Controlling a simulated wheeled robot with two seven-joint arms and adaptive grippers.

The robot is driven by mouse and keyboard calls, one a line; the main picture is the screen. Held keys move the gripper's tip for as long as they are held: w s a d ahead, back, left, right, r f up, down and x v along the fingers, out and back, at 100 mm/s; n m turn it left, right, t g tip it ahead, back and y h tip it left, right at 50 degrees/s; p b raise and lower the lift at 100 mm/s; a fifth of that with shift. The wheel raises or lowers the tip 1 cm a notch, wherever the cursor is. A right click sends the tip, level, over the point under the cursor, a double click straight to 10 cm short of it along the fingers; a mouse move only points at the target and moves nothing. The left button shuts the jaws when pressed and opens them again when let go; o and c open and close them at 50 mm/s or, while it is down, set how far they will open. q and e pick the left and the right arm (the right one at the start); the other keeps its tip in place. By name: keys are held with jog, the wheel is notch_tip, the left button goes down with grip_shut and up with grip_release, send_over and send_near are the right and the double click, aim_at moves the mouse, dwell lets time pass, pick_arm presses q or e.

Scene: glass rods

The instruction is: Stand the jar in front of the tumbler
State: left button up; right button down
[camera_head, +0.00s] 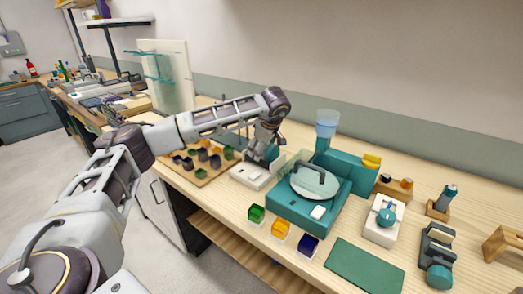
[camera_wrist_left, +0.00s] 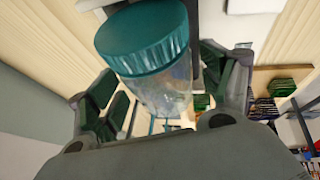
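A clear jar with a ribbed teal lid (camera_wrist_left: 145,38) fills the upper middle of the left wrist view, between the fingers of my left gripper (camera_wrist_left: 165,90). I cannot tell whether both pads touch it. In the head view my left gripper (camera_head: 265,145) is low over the bench, beside a white device, with a teal part, perhaps the lid (camera_head: 272,153), at its tip. A dark-framed device with a teal round end (camera_head: 438,272), at the right front, looks like the tumbler. My right gripper is not in view.
A teal machine (camera_head: 283,208) with a round disc stands right of my gripper. Coloured blocks (camera_head: 257,213) line the front edge. A green mat (camera_head: 362,266) lies bare at the front. A white device (camera_head: 380,232) and a wooden stand (camera_head: 505,244) flank the tumbler-like device.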

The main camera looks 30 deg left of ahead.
pick_arm(q)
jog(key=c, duration=1.1)
jog(key=shift+r, duration=0.1)
